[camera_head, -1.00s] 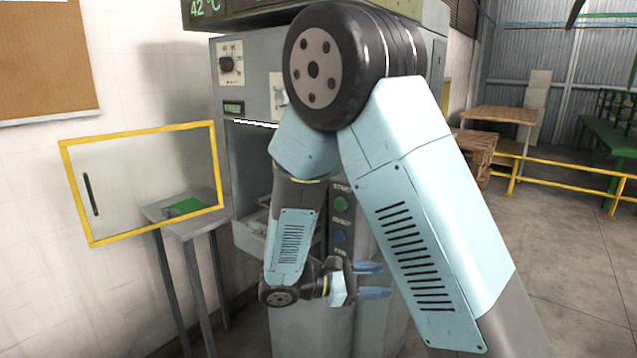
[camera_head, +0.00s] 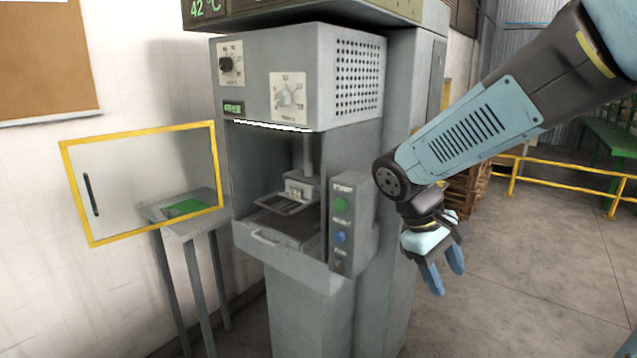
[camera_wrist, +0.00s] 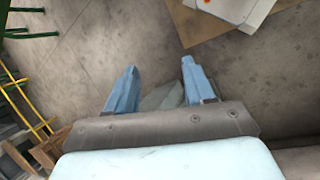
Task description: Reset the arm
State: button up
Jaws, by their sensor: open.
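My gripper (camera_head: 446,274) hangs to the right of the grey machine (camera_head: 300,80), fingers pointing down, clear of it. My forearm reaches in from the upper right in the head view.
The machine's chamber is open, with a drawer (camera_head: 285,258) and a button panel (camera_head: 345,225) at its front. A yellow-framed door (camera_head: 140,180) stands open at left by a small table (camera_head: 190,228). A yellow railing (camera_head: 560,171) runs behind my arm. Floor at right is clear.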

jog(key=s+d+r+m+t+y, duration=0.1)
jog(key=s+r+m+t+y, duration=0.4)
jog(key=r, duration=0.4)
jog(key=shift+s+m+t, duration=0.5)
jog(key=shift+t, duration=0.3)
